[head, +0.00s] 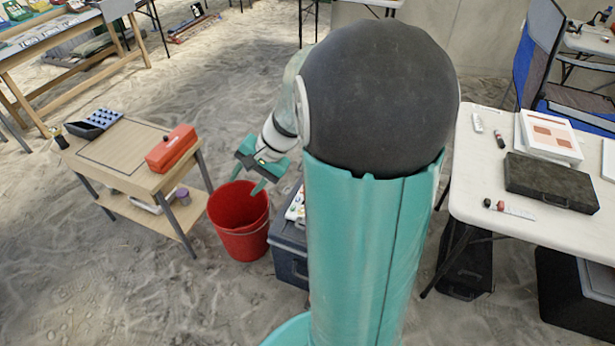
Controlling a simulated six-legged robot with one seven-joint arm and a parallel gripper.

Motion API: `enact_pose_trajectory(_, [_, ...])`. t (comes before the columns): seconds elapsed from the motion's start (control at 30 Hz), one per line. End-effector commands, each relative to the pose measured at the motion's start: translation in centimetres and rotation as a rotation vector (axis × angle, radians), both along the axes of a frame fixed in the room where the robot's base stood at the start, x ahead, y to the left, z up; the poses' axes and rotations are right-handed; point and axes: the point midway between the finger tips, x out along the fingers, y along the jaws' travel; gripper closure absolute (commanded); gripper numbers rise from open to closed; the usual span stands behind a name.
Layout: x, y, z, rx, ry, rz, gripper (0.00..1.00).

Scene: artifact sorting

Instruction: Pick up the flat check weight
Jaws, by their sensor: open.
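My gripper (248,181) is open and points down, with its two teal fingers apart and nothing seen between them. It hangs above the red bucket (240,239), to the right of the small wooden table (118,152). I cannot pick out the flat check weight for sure in this view. My own arm hides a large part of the middle, including most of the dark blue box (291,262) beside the bucket, which has a white tray of small pieces (295,207) on top.
The wooden table carries a red toolbox (171,148) and a dark tray with blue round items (95,123). A purple cylinder (183,196) sits on its lower shelf. At right, a white table (465,160) holds a black case (551,182). Sandy floor is open at lower left.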

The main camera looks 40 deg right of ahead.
Motion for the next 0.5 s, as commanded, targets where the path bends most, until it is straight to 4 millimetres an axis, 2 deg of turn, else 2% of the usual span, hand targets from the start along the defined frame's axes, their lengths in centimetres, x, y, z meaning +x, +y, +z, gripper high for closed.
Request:
enact_pose_trajectory(0.03, [0.6,-2.0,-1.7,0.063,0.016,-0.082,0.55])
enact_pose_trajectory(0.27, [2.2,-10.1,-8.5,0.342,0.026,-0.449,0.55])
enact_pose_trajectory(0.37, [2.0,-14.1,-11.9,0.461,0.019,-0.618,0.55])
enact_pose_trajectory(0.5, [0.6,-19.8,-17.0,0.631,-0.006,-0.862,0.55])
